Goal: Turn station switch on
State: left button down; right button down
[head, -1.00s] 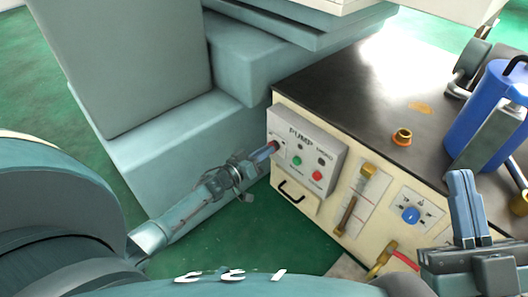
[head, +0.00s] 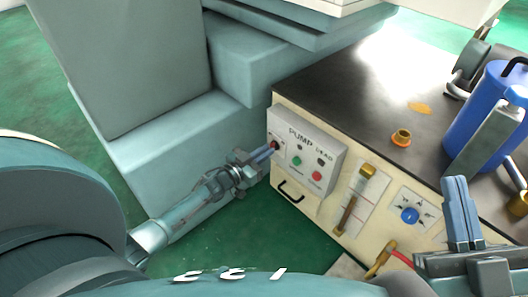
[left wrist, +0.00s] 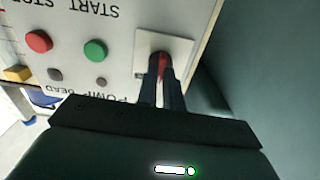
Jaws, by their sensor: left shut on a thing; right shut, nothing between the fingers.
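The station switch (left wrist: 162,65) is a red handle on a pale square plate at the left end of the pump panel (head: 318,143). In the head view the switch (head: 275,145) is partly hidden by my left gripper (head: 266,153). My left gripper is shut on the red handle, and its fingers also show in the left wrist view (left wrist: 162,85), with the handle between them. The handle's exact angle is hard to tell. My right gripper (head: 455,181) is shut and empty, with its fingers pointing up in front of the bench's right part.
The panel has a green button (head: 297,161) and a red button (head: 317,176). A blue cylinder (head: 480,115) and a brass fitting (head: 401,138) stand on the dark benchtop (head: 350,90).

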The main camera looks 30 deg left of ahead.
pick_arm(q)
jog(key=shift+m, duration=2.8)
pick_arm(e)
jog(key=shift+r+y, duration=0.3)
jog(key=shift+r, duration=0.05)
jog(key=shift+n, duration=0.3)
pick_arm(q)
jog(key=c, duration=1.5)
grip_release()
jog(key=shift+c, duration=0.2)
jog(key=shift+s, duration=0.1)
